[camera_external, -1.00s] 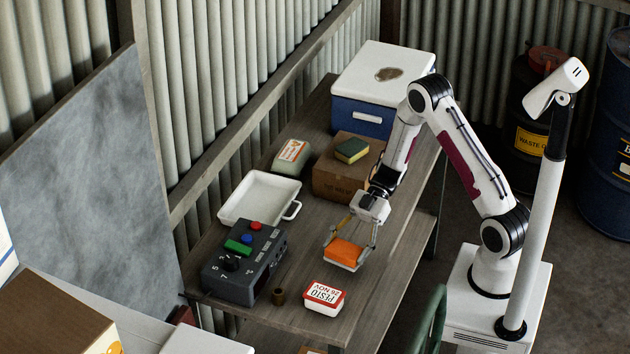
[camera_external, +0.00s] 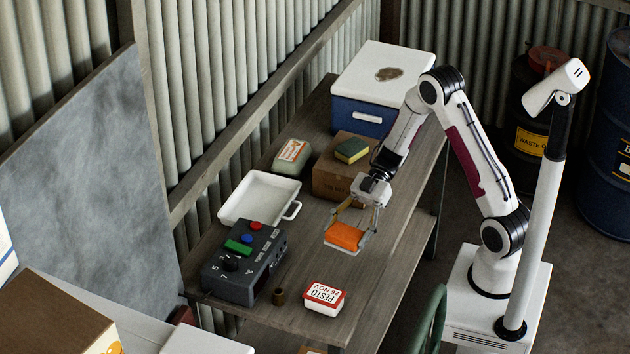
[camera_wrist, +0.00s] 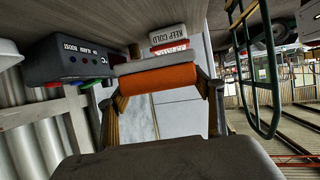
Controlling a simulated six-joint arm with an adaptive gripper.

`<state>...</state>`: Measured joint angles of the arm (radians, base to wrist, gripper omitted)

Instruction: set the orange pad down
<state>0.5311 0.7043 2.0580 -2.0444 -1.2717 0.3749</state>
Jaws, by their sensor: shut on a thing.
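The orange pad (camera_external: 344,236) has a pale layer under its orange top. It hangs between the two fingers of my gripper (camera_external: 348,232), which is shut on it from both sides. The pad appears level and a little above the wooden table; the exact gap is hard to judge. In the wrist view the picture is upside down: the orange pad (camera_wrist: 158,80) spans between the fingers of my gripper (camera_wrist: 163,86), with its pale layer toward the picture's top.
A pesto tub (camera_external: 324,299) is in front. A cardboard box (camera_external: 330,181) carrying a sponge (camera_external: 352,150) stands behind. Bare table (camera_external: 385,262) lies to the right.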

